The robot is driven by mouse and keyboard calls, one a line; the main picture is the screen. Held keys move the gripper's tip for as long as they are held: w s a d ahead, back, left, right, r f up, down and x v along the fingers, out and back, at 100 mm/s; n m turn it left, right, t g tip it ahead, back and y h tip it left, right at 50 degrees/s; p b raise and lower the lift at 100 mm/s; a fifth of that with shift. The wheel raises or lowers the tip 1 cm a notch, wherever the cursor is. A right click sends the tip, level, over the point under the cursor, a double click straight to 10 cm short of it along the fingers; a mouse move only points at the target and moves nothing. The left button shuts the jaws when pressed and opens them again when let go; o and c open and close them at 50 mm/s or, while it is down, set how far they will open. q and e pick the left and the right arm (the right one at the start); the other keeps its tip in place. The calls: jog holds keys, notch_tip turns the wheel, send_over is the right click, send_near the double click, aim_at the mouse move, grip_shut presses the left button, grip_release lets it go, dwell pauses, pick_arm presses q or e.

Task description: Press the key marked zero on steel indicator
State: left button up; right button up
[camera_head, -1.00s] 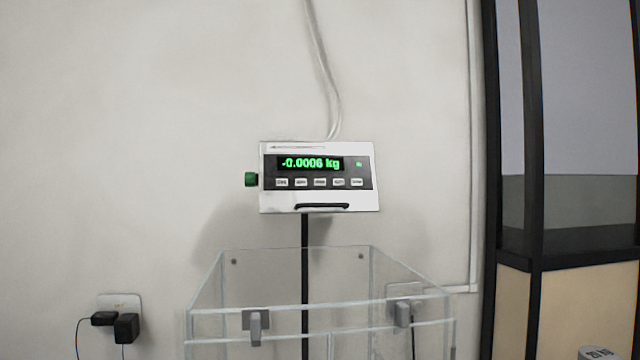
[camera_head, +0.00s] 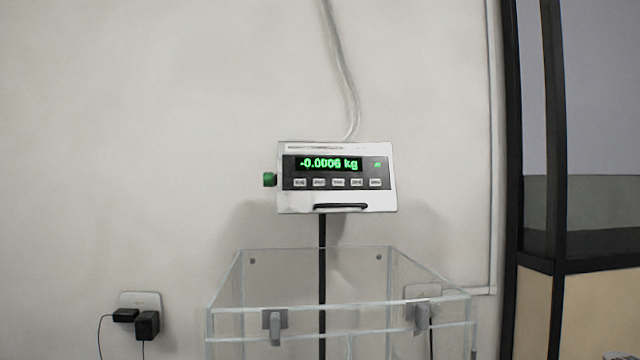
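The steel indicator (camera_head: 290,203) is on a dark post in front of the wall, a little above the middle of the view. Its green display reads -0.0006 kg. A row of several small pale keys (camera_head: 338,183) runs under the display; their labels are too small to read, so I cannot tell which is marked zero. A green knob (camera_head: 269,180) sticks out of its left side. Neither of my grippers shows in this view.
A clear-walled box (camera_head: 225,290) with grey latches stands below the indicator. A wall socket with black plugs (camera_head: 147,325) is at lower left. A black-framed partition (camera_head: 555,130) with wooden panels stands at right. A cable runs up the wall.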

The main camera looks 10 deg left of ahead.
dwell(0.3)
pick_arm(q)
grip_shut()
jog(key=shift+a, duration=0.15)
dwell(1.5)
